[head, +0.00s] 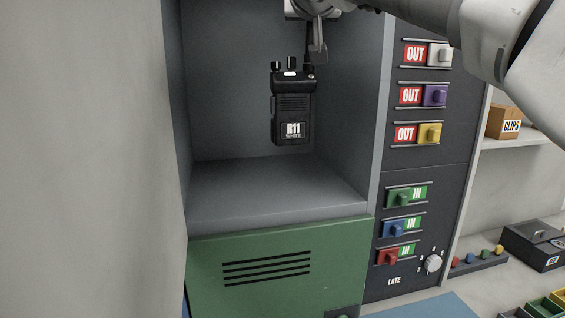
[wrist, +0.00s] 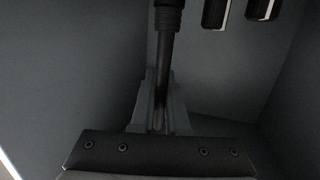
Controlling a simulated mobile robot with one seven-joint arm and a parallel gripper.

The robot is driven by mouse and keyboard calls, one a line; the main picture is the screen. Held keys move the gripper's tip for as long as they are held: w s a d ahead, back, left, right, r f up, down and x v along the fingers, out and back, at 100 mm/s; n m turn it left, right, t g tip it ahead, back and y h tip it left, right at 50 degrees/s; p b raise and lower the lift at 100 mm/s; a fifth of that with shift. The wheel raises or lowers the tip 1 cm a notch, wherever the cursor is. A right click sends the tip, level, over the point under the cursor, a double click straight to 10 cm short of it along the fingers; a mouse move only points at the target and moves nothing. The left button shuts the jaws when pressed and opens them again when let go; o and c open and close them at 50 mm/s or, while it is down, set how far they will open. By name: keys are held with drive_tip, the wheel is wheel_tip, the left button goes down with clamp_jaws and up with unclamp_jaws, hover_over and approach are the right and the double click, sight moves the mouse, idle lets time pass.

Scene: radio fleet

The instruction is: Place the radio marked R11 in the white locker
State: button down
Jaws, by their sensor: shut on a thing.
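The black radio (head: 293,108) bears a label reading R11 WHITE. It hangs upright inside an open grey compartment, above the compartment floor (head: 275,190) and apart from it. My gripper (head: 316,52) is at the top of the compartment, shut on the radio's antenna, at the right of the radio's top. In the wrist view the dark antenna (wrist: 165,60) runs between my grey fingers (wrist: 160,118), and two radio knobs (wrist: 262,8) show at the top edge. The rest of the radio is out of that view. The compartment's inside is grey; no white locker front shows.
A green vented panel (head: 280,265) lies below the compartment. Right of it, a dark panel has sliders: white (head: 439,54), purple and yellow show OUT; green, blue and red show IN. A pale wall (head: 85,160) stands at left. The compartment floor looks empty.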

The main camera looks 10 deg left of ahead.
sight(291, 76)
wheel_tip(291, 76, down, 10)
drive_tip(key=b, duration=0.2)
drive_tip(key=shift+w, duration=0.35)
drive_tip(key=shift+a, duration=0.1)
drive_tip(key=shift+f+b, duration=0.1)
drive_tip(key=shift+b, duration=0.25)
drive_tip(key=c, duration=0.9)
unclamp_jaws()
